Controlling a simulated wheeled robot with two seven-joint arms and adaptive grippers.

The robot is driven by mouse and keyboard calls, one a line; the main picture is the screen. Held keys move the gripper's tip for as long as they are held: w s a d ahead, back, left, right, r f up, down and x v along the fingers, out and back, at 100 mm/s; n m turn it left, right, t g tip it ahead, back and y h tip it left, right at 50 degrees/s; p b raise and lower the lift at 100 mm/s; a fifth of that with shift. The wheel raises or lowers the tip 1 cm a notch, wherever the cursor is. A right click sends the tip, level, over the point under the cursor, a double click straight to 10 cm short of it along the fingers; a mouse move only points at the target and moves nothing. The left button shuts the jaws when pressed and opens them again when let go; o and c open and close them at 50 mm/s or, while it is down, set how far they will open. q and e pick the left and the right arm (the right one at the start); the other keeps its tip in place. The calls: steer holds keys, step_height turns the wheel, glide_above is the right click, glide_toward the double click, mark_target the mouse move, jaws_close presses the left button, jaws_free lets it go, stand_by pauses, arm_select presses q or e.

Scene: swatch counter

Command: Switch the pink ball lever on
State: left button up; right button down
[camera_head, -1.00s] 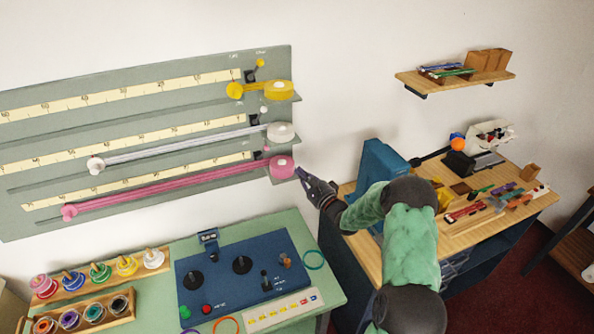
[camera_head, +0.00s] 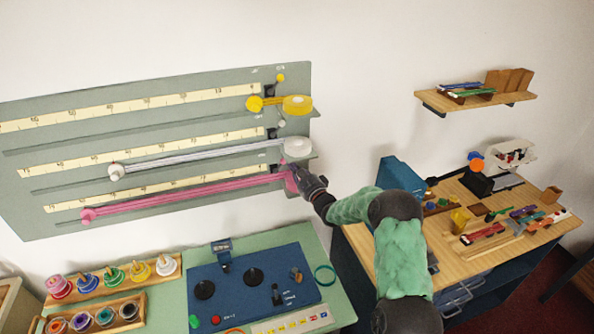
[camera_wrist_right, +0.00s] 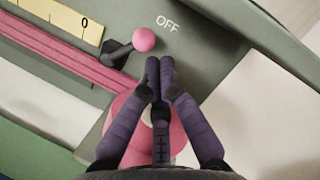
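The pink ball lever (camera_wrist_right: 143,40) is in the right wrist view, on the grey-green board. Its black arm leans right from a dark base, so the ball is beside the printed word OFF. My right gripper (camera_wrist_right: 160,72) is just below and to the right of the ball, apart from it in the picture. Its fingertips are together with nothing between them. In the head view the right gripper (camera_head: 297,172) is at the pink spool (camera_head: 289,183) on the board's right edge and covers part of it. The lever is too small to make out there. My left gripper is not in view.
Above are a white spool (camera_head: 297,147) and a yellow spool (camera_head: 297,104) with their own strips. A pink band (camera_head: 180,195) runs left along the lowest rail. A blue control panel (camera_head: 252,285) is below. A wooden bench (camera_head: 455,225) with tools is to the right.

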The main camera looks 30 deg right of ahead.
steer(key=shift+a+r+n+g+y, duration=0.2)
steer(key=shift+r+n, duration=0.15)
steer(key=shift+n, duration=0.3)
steer(key=shift+a+r+n+g+y, duration=0.15)
steer(key=shift+r+n, duration=0.15)
steer(key=shift+n, duration=0.35)
steer(key=shift+w+a+r+n+g, duration=0.1)
steer(key=shift+a+r+n+g, duration=0.25)
steer(key=shift+n, duration=0.65)
steer(key=shift+a+r, duration=0.15)
steer(key=shift+r, duration=0.05)
steer(key=shift+w+a+r, duration=0.1)
steer(key=shift+a+r, duration=0.05)
steer(key=shift+a, duration=0.05)
stand_by(0.3)
